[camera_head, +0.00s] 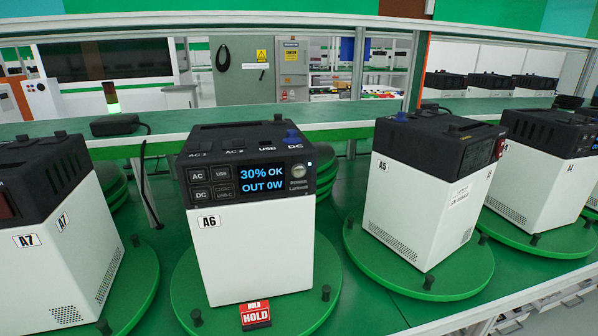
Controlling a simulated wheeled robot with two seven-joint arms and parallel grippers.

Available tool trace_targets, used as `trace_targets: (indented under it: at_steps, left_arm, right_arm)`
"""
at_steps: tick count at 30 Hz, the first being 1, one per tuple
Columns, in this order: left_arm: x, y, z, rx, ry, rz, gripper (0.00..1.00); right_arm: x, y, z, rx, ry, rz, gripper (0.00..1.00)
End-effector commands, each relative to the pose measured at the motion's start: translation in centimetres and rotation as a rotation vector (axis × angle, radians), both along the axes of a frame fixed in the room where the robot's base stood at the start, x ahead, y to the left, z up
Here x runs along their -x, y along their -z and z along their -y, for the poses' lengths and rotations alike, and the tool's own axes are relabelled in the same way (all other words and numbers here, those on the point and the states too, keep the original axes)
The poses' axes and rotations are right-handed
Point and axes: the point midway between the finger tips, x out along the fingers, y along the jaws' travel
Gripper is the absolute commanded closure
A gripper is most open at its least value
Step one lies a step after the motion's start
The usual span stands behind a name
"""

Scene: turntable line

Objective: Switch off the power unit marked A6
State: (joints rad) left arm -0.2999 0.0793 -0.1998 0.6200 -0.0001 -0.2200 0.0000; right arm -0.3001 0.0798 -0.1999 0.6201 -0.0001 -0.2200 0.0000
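The power unit marked A6 (250,240) stands upright on a green round turntable (190,285) in the middle of the head view. It has a white body and a black top. Its lit display (262,180) faces me and reads "30% OK" and "OUT 0W". A round silver button (298,171) sits right of the display, and buttons marked AC, USB and DC are on its left. A red block marked HOLD (255,315) lies at the front of the turntable. Neither of my grippers is in view.
Unit A7 (60,260) stands on the left turntable and unit A5 (415,215) on the right one, both turned differently. Another unit (535,185) is farther right. A green shelf (345,112) runs behind them, with a black box and cable (115,125) on it.

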Motion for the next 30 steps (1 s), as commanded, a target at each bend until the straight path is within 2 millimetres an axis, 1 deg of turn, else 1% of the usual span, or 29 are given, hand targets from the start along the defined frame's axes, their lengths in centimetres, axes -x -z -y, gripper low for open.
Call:
trace_targets:
  at_steps: [1, 4, 5, 30]
  left_arm:
    - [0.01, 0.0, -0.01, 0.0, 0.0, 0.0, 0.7]
    - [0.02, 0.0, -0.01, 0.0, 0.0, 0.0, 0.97]
    - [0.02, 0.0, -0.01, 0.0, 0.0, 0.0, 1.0]
    - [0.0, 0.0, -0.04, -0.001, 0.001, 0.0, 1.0]
  right_arm:
    - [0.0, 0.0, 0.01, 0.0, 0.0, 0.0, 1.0]
    - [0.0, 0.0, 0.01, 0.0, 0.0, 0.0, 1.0]
    - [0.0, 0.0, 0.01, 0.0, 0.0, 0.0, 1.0]
    - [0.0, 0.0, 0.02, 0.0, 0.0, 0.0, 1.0]
